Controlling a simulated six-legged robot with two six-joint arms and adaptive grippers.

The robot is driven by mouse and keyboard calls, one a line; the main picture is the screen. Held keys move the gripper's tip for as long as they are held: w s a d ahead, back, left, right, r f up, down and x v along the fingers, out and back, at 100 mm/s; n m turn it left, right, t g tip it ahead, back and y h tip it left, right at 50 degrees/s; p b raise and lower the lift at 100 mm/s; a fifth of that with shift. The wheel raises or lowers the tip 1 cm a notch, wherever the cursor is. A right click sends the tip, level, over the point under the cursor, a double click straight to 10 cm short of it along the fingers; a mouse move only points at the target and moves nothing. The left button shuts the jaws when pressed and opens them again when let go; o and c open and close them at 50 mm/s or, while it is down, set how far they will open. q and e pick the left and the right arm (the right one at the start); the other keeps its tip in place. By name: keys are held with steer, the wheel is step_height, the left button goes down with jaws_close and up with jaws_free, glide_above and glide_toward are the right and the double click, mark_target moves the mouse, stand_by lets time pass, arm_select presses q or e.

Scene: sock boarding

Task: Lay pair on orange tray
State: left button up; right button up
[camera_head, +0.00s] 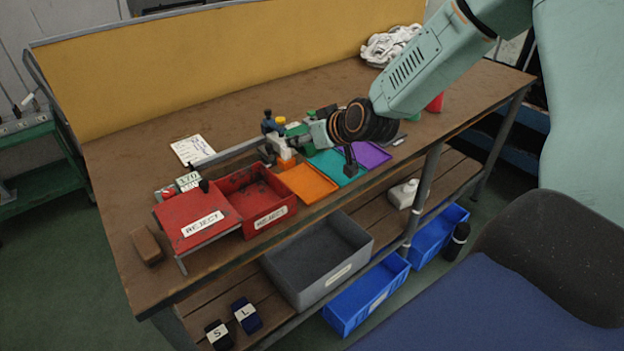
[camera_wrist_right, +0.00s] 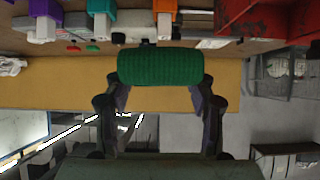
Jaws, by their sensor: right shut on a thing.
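My right gripper (camera_head: 303,136) hangs over the workbench, behind the orange tray (camera_head: 308,187). In the right wrist view its two fingers (camera_wrist_right: 160,95) are shut on a green ribbed knit bundle (camera_wrist_right: 160,66), which spans the gap between them. In the head view the bundle is mostly hidden among the fixtures and the gripper. The orange tray lies flat and looks empty, between a red bin and a teal tray (camera_head: 347,178). My left gripper is in neither view.
A red REJECT bin (camera_head: 287,197) and a sloped red REJECT box (camera_head: 192,213) stand left of the trays. A purple tray (camera_head: 378,156) lies to the right. Small coloured fixtures (camera_head: 272,127) stand behind. White cloth (camera_head: 388,45) is heaped at the back. A grey crate (camera_head: 350,237) is below.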

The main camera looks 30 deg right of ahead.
steer(key=shift+s+f, duration=0.15)
steer(key=shift+f, duration=0.3)
steer(key=b, duration=0.3)
glide_above(306, 183)
steer(key=f, duration=0.5)
steer(key=shift+w+f, duration=0.1)
steer(key=shift+w, duration=0.15)
steer(key=shift+d+f, duration=0.15)
steer(key=shift+f, duration=0.4)
steer(key=shift+s+f+b, duration=0.2)
steer(key=shift+f+b, duration=0.2)
steer(key=shift+f, duration=0.95)
steer(key=shift+w+f, duration=0.1)
steer(key=shift+w, duration=0.2)
steer(key=shift+s+f, duration=0.1)
